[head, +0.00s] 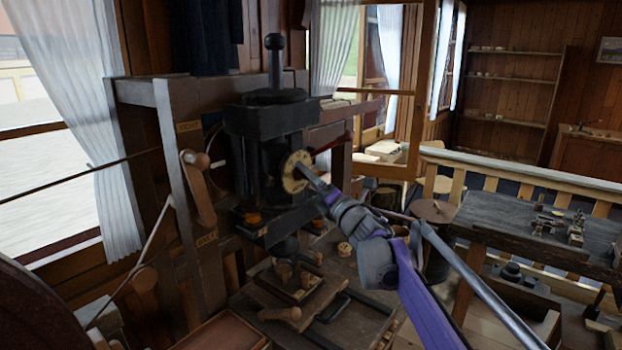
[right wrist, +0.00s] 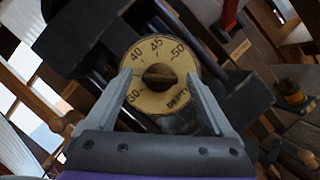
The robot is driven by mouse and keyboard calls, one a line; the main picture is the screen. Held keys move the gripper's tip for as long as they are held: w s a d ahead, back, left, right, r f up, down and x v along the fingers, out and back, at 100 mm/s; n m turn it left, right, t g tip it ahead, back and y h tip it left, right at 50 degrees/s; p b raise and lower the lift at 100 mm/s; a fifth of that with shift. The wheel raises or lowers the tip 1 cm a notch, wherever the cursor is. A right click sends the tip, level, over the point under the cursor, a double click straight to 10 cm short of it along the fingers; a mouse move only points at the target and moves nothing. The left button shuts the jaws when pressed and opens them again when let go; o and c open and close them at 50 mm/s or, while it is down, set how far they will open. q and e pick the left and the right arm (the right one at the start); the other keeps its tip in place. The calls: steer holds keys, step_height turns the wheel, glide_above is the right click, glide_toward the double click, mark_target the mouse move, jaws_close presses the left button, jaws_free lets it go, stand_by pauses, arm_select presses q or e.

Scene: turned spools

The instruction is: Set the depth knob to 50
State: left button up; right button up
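The depth knob shows in the right wrist view as a dark brown turning piece (right wrist: 159,77) at the centre of a round cream dial (right wrist: 158,104). I read 30, 40, 45, 50 and "DEPTH" on the dial. Which number the knob points at I cannot tell. In the head view the dial (head: 289,173) faces right on the side of a black machine (head: 265,122). My right gripper (right wrist: 160,76) is open, its fingers on either side of the knob and over the dial's edges. Contact with the knob is not visible. My left gripper is not in view.
A red-handled lever (head: 334,143) sticks out just right of the dial. Below, a wooden bench (head: 345,310) carries small turned pieces and a block. A wooden handle (head: 199,190) hangs on the frame at left. A dark worktable (head: 520,225) stands at right.

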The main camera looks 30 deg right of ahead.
steer(key=c, duration=1.3)
